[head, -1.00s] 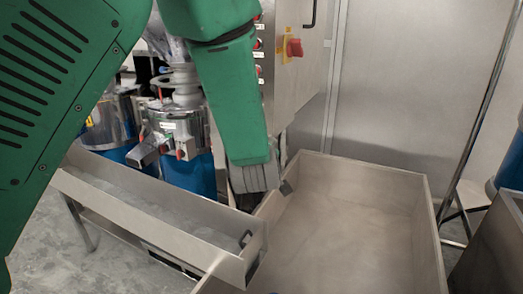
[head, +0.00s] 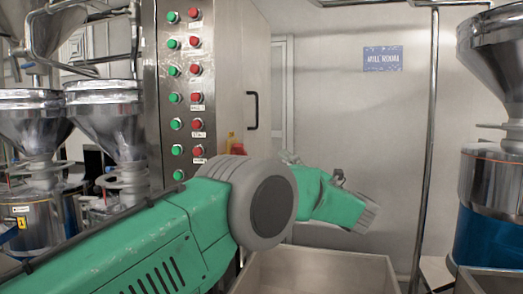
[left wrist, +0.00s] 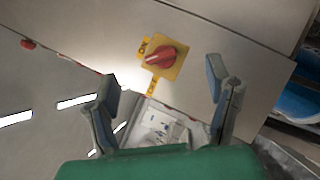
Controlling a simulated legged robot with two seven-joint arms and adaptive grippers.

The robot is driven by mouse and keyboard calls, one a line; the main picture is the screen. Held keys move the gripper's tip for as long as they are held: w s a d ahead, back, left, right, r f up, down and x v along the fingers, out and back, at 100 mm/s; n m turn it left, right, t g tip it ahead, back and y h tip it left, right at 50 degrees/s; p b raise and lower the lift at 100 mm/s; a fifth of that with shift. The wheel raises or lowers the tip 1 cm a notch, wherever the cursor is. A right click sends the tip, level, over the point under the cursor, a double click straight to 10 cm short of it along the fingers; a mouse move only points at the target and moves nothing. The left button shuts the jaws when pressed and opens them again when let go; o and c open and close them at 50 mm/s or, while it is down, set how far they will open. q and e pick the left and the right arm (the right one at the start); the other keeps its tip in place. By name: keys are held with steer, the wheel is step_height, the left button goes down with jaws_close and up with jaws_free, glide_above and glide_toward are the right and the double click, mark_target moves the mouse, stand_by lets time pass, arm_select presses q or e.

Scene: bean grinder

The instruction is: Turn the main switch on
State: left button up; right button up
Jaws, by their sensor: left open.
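The main switch is a red rotary knob on a yellow plate (left wrist: 165,57) on the side of a grey metal cabinet, as the left wrist view shows. In the head view only a bit of the red and yellow switch (head: 238,147) shows above my green arm, which hides the rest. My left gripper (left wrist: 161,69) is open and empty, with its two fingers spread apart. The switch appears in the gap between the fingertips, farther out and not touched. In the head view the fingers cannot be made out clearly. My right gripper is not in view.
The cabinet front (head: 160,95) carries columns of green and red buttons. A black handle (head: 253,110) is on its side. Steel grinders with funnels (head: 110,125) stand at left and another (head: 490,190) at right. A metal bin (head: 320,270) lies below the arm.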

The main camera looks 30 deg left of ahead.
arm_select(q)
steer(key=n+g, duration=0.4)
glide_toward(245, 153)
steer(key=a, duration=0.1)
steer(key=p+x, duration=0.1)
steer(key=x, duration=0.3)
steer(key=p+x, duration=0.1)
steer(key=x, duration=0.2)
steer(key=shift+w+d+r+p, duration=0.15)
steer(key=shift+w+r+p, duration=0.05)
steer(key=shift+r+p, duration=0.15)
steer(key=a, duration=0.3)
steer(key=shift+w+a, duration=0.1)
steer(key=shift+a, duration=0.45)
steer(key=shift+d, duration=0.3)
steer(key=shift+c, duration=1.2)
steer(key=shift+d+r, duration=0.1)
steer(key=shift+d, duration=0.1)
steer(key=c, duration=0.9)
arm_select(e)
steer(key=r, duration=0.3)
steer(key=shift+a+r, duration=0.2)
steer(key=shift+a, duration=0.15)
